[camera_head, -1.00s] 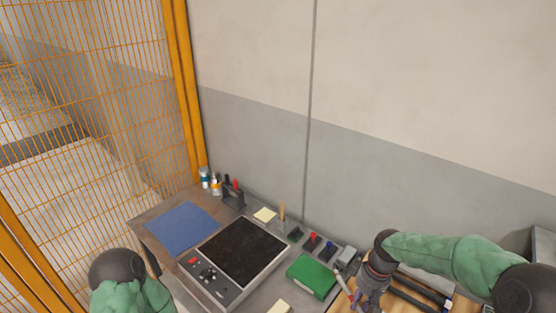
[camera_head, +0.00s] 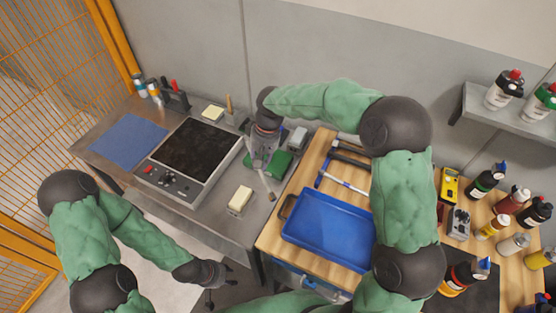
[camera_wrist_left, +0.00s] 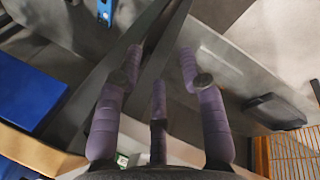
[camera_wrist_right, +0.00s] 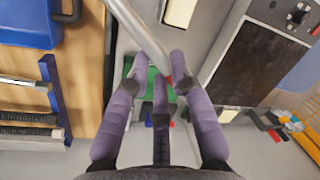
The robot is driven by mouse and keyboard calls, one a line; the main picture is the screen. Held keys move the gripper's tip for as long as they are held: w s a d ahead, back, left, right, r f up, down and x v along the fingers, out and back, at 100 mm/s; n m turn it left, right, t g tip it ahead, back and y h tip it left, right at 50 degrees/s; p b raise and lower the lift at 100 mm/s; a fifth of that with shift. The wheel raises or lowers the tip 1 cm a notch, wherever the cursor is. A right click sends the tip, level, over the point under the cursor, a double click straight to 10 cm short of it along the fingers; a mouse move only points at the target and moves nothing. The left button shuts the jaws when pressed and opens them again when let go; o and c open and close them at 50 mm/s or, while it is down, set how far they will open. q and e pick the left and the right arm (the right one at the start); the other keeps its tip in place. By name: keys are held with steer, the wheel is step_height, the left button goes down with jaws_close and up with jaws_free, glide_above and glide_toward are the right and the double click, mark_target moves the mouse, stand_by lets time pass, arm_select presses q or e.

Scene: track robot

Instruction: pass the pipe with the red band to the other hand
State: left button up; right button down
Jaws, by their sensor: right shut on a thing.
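My right gripper (camera_head: 264,160) is shut on a grey metal pipe (camera_wrist_right: 138,32), held above the grey bench by the green box (camera_head: 282,160). The pipe's near end (camera_head: 270,196) sticks out below the fingers in the head view. A small red patch shows beside the fingertips in the right wrist view; I cannot tell if it is the pipe's band. My left gripper (camera_head: 222,283) is open and empty, lower down in front of the bench's edge. Its spread fingers (camera_wrist_left: 158,85) show with nothing between them in the left wrist view.
A blue tray (camera_head: 293,235) stands on the wooden worktop (camera_head: 270,240), with a blue-banded pipe (camera_head: 342,182) and dark pipes behind it. A black-topped device (camera_head: 168,182) and a pale block (camera_head: 240,199) are on the bench. Bottles crowd the far right.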

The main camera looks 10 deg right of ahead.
arm_select(q)
steer(key=shift+o, duration=1.1)
steer(key=w+r+m+t, duration=0.1)
steer(key=w+r+m, duration=0.75)
steer(key=w, duration=0.25)
steer(key=w+r+m+t, duration=0.1)
steer(key=w+r+m, duration=0.6)
steer(key=w+m, duration=0.35)
steer(key=w+d+r+m+h, duration=0.15)
steer(key=w+r+m, duration=0.25)
steer(key=r+m, duration=0.6)
steer(key=w+d+r+m+h, duration=0.15)
steer(key=w+r+m, duration=0.4)
steer(key=r, duration=0.75)
steer(key=d+f+m, duration=0.1)
steer(key=d+f, duration=0.5)
steer(key=f, duration=0.3)
steer(key=shift+g, duration=0.4)
arm_select(e)
steer(key=w+a+r+n, duration=0.1)
steer(key=a+r, duration=0.1)
steer(key=a, duration=0.4)
steer(key=shift+w, duration=0.35)
arm_select(q)
steer(key=shift+c, duration=0.3)
